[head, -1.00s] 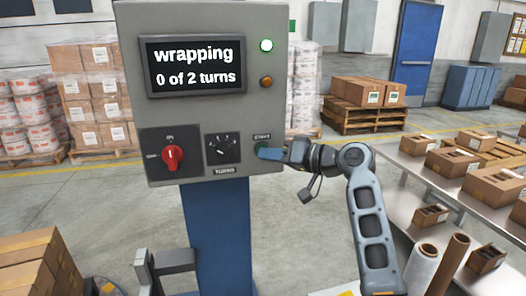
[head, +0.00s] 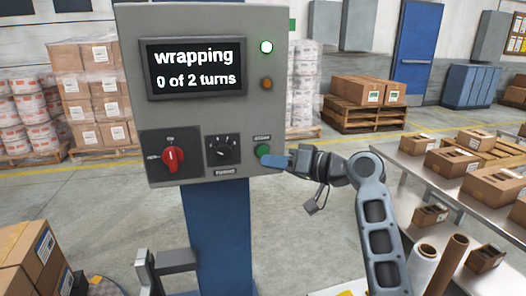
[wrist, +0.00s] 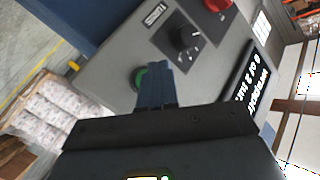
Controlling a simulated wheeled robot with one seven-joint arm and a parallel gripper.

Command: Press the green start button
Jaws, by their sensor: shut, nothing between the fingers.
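The green start button (head: 262,151) sits at the lower right of the grey control panel (head: 205,20), below its small label. It also shows in the wrist view (wrist: 138,78), partly hidden behind my fingers. My gripper (head: 266,160) is shut and empty, its blue fingertips just below and right of the button in the head view. Whether the tips touch the panel I cannot tell. The screen (head: 195,68) reads "wrapping 0 of 2 turns".
A red rotary switch (head: 173,157) and a black turns dial (head: 223,150) sit left of the button. A blue column (head: 215,235) carries the panel. A metal table (head: 400,160) with cartons stands at right. Stacked cartons (head: 30,255) are at lower left.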

